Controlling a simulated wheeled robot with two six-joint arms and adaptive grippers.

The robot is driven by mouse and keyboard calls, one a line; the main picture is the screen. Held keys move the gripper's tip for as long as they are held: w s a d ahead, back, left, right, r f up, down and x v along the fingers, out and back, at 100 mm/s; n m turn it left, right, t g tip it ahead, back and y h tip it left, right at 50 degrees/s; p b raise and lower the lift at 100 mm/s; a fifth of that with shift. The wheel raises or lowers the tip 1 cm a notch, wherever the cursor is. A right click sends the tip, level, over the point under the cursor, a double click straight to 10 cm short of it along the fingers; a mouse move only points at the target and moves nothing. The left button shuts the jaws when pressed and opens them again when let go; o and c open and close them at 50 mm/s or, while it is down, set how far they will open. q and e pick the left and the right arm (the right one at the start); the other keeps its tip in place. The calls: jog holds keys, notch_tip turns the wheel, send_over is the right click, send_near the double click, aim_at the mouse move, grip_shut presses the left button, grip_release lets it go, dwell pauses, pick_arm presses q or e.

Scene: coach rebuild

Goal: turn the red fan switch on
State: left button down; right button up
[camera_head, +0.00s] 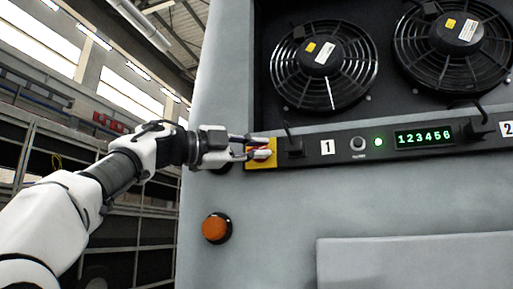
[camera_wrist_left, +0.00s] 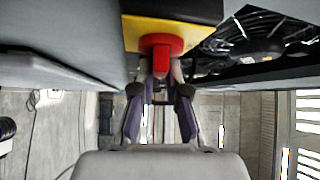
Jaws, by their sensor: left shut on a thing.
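The red fan switch is a red rotary handle on a yellow plate (camera_head: 262,163) at the left end of the black control strip. In the head view my left gripper (camera_head: 256,149) reaches it from the left, and its fingers partly hide the handle. In the left wrist view the red handle (camera_wrist_left: 161,50) stands out from the yellow plate, with the left gripper's fingers (camera_wrist_left: 161,82) on either side of it. The gripper is shut on the handle. My right gripper is in neither view.
Two black fans (camera_head: 324,66) sit above. An orange round lamp or button (camera_head: 215,228) is below on the grey panel.

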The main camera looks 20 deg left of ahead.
pick_arm(q)
jog(key=shift+m, duration=0.3)
dwell(0.4)
jog(key=c, duration=1.2)
grip_release()
jog(key=shift+c, duration=0.2)
jog(key=shift+o, duration=0.3)
jog(key=shift+w, duration=0.1)
jog(key=v, duration=0.7)
